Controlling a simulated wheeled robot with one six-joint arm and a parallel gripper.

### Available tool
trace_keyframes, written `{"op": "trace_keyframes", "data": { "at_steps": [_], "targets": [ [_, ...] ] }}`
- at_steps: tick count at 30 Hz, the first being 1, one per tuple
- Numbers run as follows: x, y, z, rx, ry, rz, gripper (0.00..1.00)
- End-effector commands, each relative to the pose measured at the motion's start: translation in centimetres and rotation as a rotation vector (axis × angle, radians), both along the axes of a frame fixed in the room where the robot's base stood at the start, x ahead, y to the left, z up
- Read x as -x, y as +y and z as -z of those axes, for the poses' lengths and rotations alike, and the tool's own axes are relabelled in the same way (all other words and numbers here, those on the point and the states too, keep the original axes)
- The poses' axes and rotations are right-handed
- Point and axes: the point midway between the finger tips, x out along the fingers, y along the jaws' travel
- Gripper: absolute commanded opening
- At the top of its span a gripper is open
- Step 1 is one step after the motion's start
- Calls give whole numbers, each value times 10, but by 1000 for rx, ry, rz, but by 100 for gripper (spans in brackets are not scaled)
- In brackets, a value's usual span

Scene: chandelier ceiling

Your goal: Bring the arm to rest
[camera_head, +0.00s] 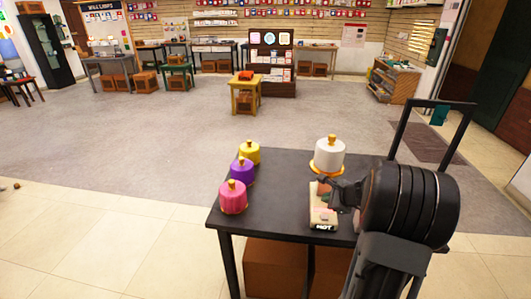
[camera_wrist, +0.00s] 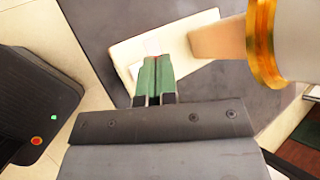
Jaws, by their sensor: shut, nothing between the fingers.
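My gripper (camera_wrist: 153,80) shows in the wrist view with its green fingers together and nothing between them. It is above a cream board (camera_wrist: 130,42) on the dark table. In the head view my gripper (camera_head: 326,198) is at the right part of the black table (camera_head: 275,180), partly hidden by my own arm. The cream board (camera_head: 322,222) there bears dark lettering at its front edge. A white canister with a gold rim and gold knob (camera_head: 330,155) stands just behind the gripper; its side and gold rim (camera_wrist: 263,45) also show close at right in the wrist view.
Yellow (camera_head: 250,153), purple (camera_head: 241,171) and pink (camera_head: 233,197) canisters with gold knobs stand along the table's left side. A black frame (camera_head: 440,103) rises at the table's right. Brown boxes (camera_head: 275,268) sit below. The table's middle is clear, and open floor lies beyond.

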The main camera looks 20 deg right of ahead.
Motion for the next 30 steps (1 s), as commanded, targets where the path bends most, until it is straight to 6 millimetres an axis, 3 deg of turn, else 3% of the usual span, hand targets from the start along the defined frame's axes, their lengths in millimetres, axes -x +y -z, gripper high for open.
{"op": "trace_keyframes", "data": {
  "at_steps": [5, 7, 9, 15, 19, 24, 30],
  "targets": [
    [5, 5, 5, 50, 12, -86, 0],
    [21, 16, 18, 94, 60, -200, 0],
    [42, 33, 19, 178, 105, -370, 0],
    [108, 125, -30, 556, 197, -1086, 0],
    [143, 161, -62, 796, 216, -1439, 0],
    [169, 191, -97, 1044, 192, -1687, 0],
    [175, 221, -128, 1193, 83, -1762, 0]
  ]
}}
